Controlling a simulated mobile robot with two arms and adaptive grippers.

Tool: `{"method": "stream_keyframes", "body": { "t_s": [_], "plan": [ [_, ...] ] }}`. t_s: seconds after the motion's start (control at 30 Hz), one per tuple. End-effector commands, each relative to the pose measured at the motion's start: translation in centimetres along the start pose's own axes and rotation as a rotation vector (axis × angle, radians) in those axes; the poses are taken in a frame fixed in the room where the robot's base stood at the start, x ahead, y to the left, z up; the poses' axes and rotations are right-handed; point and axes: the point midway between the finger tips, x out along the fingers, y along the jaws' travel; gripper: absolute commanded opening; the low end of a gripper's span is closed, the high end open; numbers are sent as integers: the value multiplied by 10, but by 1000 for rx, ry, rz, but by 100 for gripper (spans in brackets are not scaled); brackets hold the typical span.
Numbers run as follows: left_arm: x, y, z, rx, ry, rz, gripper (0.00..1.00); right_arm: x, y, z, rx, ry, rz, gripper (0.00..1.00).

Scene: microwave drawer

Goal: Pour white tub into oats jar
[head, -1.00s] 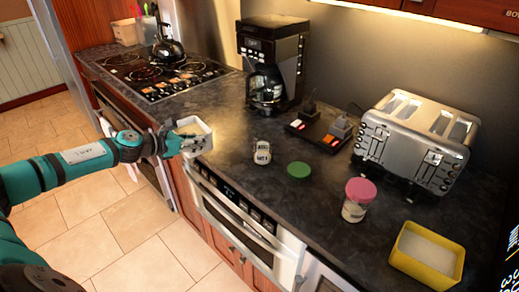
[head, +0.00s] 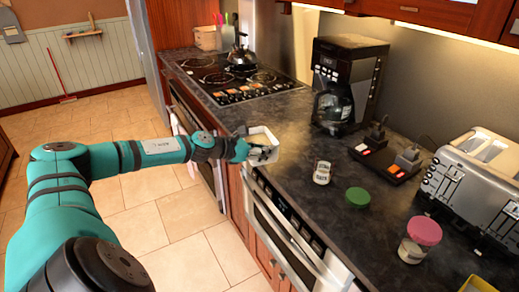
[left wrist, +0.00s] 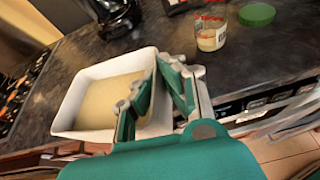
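A white tub (head: 266,135), open at the top with pale fill, is held by my left gripper (head: 257,153) by the counter's front edge. In the left wrist view the tub (left wrist: 72,108) looks roughly level, and the left gripper (left wrist: 157,88) has a finger on each side of its wall. A small open glass jar with a label, likely the oats jar (head: 322,173), stands upright on the counter to the tub's right. In the left wrist view the jar (left wrist: 211,34) shows red lettering and pale contents. My right gripper is out of view.
A green lid (head: 357,196) lies beside the open jar. A pink-lidded jar (head: 413,240), toaster (head: 478,185), yellow tub (head: 478,285), switch block (head: 385,160) and coffee maker (head: 345,85) stand around. The counter between the tub and the jar is clear.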

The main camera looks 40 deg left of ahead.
Motion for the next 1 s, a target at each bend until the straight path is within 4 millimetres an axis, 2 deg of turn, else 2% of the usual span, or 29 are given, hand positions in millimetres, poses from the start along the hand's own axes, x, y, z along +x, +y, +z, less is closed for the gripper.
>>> {"method": "stream_keyframes", "body": {
  "t_s": [0.03, 0.33, 0.8, 1.0],
  "plan": [
    [3, -5, 7, 4, -9, 1, 0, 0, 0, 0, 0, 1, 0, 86],
    [16, -28, 17, -3, -12, 16, 0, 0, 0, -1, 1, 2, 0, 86],
    [28, -56, 19, -16, -7, 30, 0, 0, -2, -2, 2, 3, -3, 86],
    [37, -81, 19, -24, -5, 40, 0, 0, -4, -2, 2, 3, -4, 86]
  ]
}}
